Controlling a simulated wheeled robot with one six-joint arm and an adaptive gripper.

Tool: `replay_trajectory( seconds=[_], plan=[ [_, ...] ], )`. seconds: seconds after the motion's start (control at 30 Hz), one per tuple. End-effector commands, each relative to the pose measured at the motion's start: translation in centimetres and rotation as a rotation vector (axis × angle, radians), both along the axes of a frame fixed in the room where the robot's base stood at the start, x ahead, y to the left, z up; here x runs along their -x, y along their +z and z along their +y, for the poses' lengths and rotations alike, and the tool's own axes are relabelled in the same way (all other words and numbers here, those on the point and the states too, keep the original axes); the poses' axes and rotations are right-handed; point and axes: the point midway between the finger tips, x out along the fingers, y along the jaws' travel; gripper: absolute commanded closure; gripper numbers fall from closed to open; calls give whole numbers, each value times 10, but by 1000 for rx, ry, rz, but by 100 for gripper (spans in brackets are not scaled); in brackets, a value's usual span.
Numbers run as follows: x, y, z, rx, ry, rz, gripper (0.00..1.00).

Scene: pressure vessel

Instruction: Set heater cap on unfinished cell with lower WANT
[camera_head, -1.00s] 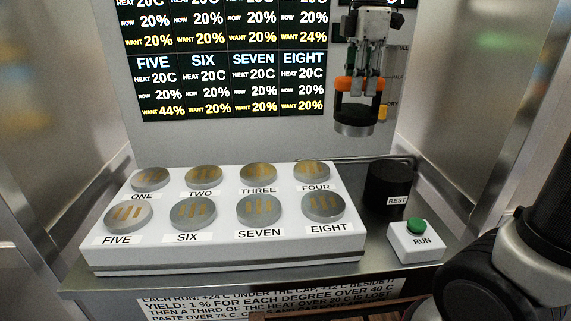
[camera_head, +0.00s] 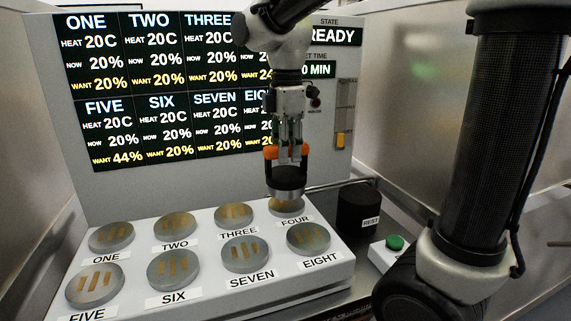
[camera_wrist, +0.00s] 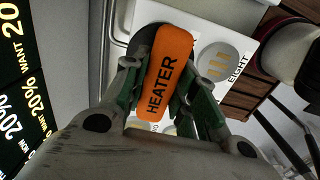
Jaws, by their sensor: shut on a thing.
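My gripper (camera_head: 289,150) is shut on the orange handle of the heater cap (camera_head: 287,183), a dark cap with a metal lower rim. The orange handle marked HEATER (camera_wrist: 165,75) fills the middle of the wrist view. In the head view the cap hangs upright at cell FOUR (camera_head: 286,208) and hides its back part. I cannot tell how large the gap is. On the display (camera_head: 165,90), FIVE reads NOW 20%, WANT 44%. FOUR's entry is mostly behind my arm, with a WANT starting with 24 visible. Cells ONE, TWO, THREE, SIX and SEVEN read WANT 20%.
Cell FIVE (camera_head: 95,284) is at the block's front left; cell EIGHT (camera_head: 308,238) is in front of FOUR. The black REST stand (camera_head: 358,212) is empty, right of the block. The green RUN button (camera_head: 395,243) is farther right. The state panel reads READY (camera_head: 333,36).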

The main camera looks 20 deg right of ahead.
Motion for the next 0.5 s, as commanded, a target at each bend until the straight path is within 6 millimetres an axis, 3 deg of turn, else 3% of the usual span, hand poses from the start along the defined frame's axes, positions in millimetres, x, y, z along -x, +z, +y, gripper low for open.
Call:
replay_trajectory(
  seconds=[0.2,0.5],
  plan=[
    [0,-29,0,1,0,1,100],
    [0,-31,0,0,0,-1,100]
  ],
)
